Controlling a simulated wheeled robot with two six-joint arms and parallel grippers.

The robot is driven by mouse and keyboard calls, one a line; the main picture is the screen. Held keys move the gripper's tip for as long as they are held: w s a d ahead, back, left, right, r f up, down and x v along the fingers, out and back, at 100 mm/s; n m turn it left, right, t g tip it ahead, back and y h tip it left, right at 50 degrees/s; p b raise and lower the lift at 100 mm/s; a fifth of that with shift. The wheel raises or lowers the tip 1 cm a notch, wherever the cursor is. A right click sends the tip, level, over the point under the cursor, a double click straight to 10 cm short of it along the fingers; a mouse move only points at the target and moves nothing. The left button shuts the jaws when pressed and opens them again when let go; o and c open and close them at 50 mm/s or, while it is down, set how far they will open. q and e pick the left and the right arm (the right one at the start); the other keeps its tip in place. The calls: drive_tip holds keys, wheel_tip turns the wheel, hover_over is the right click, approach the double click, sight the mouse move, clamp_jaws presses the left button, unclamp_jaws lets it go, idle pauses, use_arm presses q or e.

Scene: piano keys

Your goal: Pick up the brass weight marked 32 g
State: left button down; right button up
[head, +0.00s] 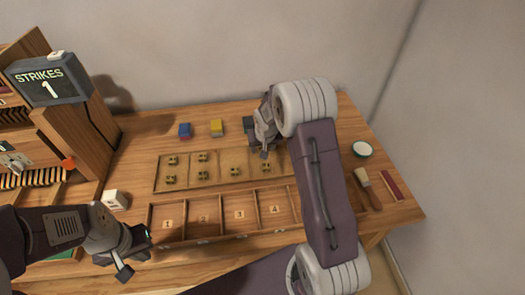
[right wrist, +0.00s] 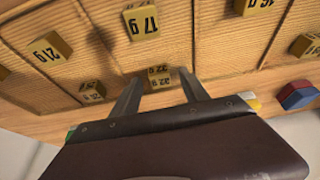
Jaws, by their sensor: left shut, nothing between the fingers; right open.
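In the right wrist view, a small brass block (right wrist: 159,80) with a marking that looks like 32 g sits in the wooden tray, between the tips of my right gripper (right wrist: 156,90). The fingers are apart, one on each side of it; I cannot tell whether they touch it. In the head view my right gripper (head: 263,152) is over the back right part of the tray (head: 222,166) and hides that block. My left gripper (head: 138,253) is shut and empty at the table's front left, by the numbered compartments.
Other brass blocks marked 17 g (right wrist: 141,22) and 21 g (right wrist: 50,49) lie around it. Blue (head: 185,130) and yellow (head: 217,128) blocks stand behind the tray. A white-topped jar (head: 362,149) and a brush (head: 369,190) are at the right. A STRIKES sign (head: 48,80) reads 1.

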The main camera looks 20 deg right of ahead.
drive_tip(key=shift+r, duration=0.1)
drive_tip(key=shift+s, duration=0.1)
clamp_jaws()
